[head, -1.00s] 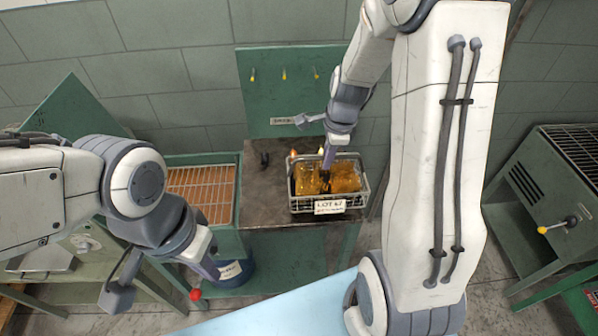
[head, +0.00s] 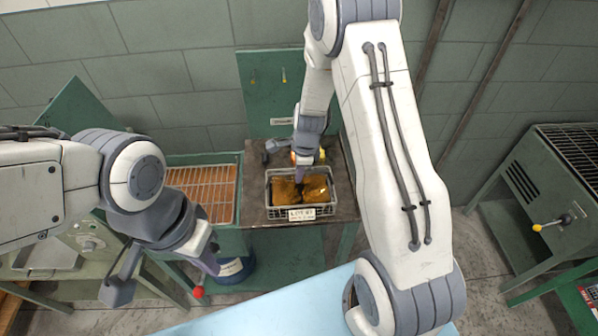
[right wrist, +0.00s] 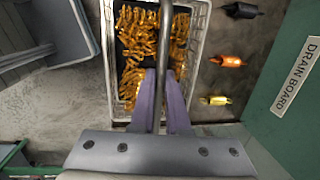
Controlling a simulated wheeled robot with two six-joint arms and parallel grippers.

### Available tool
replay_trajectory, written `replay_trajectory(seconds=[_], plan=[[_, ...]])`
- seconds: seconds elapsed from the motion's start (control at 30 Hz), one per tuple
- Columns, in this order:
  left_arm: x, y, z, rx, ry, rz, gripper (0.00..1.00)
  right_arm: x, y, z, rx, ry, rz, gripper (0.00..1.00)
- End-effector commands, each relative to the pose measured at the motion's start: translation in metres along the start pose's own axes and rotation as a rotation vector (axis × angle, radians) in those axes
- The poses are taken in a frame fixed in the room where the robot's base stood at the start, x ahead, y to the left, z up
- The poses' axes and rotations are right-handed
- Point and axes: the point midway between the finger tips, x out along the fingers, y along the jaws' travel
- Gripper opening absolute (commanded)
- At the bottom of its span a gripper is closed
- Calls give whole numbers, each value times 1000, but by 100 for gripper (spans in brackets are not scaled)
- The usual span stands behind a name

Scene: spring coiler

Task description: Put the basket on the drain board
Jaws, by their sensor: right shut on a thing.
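The wire basket (head: 268,200), filled with golden coiled springs, has a white lot tag on its front. It appears level, at or just above the dark grey top of the drain board (head: 345,205); I cannot tell whether it touches. My right gripper (head: 301,180) comes down over the middle of the basket. In the right wrist view, the fingers of my right gripper (right wrist: 162,85) are closed on the handle bar running across the basket (right wrist: 200,35). My left gripper (head: 208,262) hangs low at the left, away from the basket; its finger opening is unclear.
A green panel with a DRAIN BOARD label (right wrist: 296,78) stands behind the top. Small black (right wrist: 241,10), orange (right wrist: 228,60) and yellow (right wrist: 215,100) items lie beside the basket. A rack-covered tank (head: 200,180) adjoins at left. A red knob (head: 198,292) is near my left gripper.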

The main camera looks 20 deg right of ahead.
Motion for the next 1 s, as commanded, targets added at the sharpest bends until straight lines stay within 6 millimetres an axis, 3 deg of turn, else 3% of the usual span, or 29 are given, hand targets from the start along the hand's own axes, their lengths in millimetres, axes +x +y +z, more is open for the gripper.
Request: replay_trajectory(seconds=[0.27, 0.3, 0.33, 0.37, 0.77, 1.0], plan=[[3, 0, 0, 0, 0, 0, 0, 3, -1, 0, 0, -1, -3, 0], [2, 0, 0, 0, 0, 0, 0, 2, 0, 0, 0, 0, 0, 29], [2, 0, 0, 0, 0, 0, 0, 2, 0, 0, 0, 0, 0, 40], [2, 0, 0, 0, 0, 0, 0, 2, 0, 0, 0, 0, 0, 43], [0, 0, 0, 0, 0, 0, 0, -5, -1, 0, -2, -1, -2, 43], [4, 0, 0, 0, 0, 0, 0, -48, -2, 0, -1, -2, -7, 43]])
